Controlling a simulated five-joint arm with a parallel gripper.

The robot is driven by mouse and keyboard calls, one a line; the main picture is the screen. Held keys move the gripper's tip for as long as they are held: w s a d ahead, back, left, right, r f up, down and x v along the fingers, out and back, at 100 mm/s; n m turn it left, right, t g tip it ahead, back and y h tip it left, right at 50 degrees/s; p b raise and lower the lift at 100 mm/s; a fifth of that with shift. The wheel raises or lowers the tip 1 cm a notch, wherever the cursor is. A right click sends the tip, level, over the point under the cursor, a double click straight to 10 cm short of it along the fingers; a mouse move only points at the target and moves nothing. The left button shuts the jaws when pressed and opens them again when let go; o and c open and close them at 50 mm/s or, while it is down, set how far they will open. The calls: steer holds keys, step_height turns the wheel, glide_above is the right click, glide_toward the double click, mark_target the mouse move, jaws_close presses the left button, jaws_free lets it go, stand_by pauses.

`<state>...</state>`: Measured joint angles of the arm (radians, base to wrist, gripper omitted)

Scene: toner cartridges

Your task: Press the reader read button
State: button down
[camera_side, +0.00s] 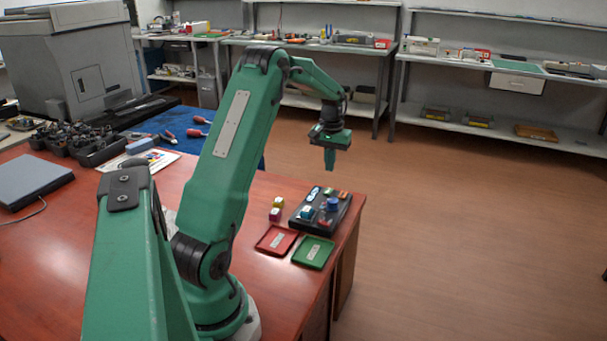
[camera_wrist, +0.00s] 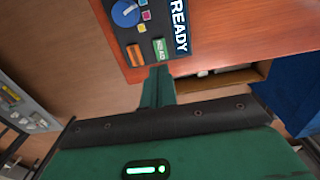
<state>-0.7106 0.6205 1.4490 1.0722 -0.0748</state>
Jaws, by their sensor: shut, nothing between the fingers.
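The reader is a black box at the table's right edge in the side view (camera_side: 341,210); its black face also shows at the top of the wrist view (camera_wrist: 140,32). In the wrist view the face carries a green button marked READ (camera_wrist: 159,48), an orange button (camera_wrist: 135,54), a blue knob (camera_wrist: 125,12) and a display reading READY (camera_wrist: 180,26). My gripper (camera_side: 329,168) is shut and empty, pointing down above the reader's far end with a visible gap. In the wrist view its fingertips (camera_wrist: 159,72) appear just below the READ button.
A red tray (camera_side: 268,248) and a green tray (camera_side: 306,262) lie in front of the reader. The table edge lies close on the reader's right.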

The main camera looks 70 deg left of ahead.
mark_target(328, 191)
steer(key=shift+f, duration=3.6)
steer(key=shift+s+f, duration=0.1)
steer(key=shift+f, duration=0.95)
step_height(328, 191, up, 15)
steer(key=shift+w+a, duration=0.15)
steer(key=shift+w, duration=0.05)
steer(key=shift+r, duration=0.1)
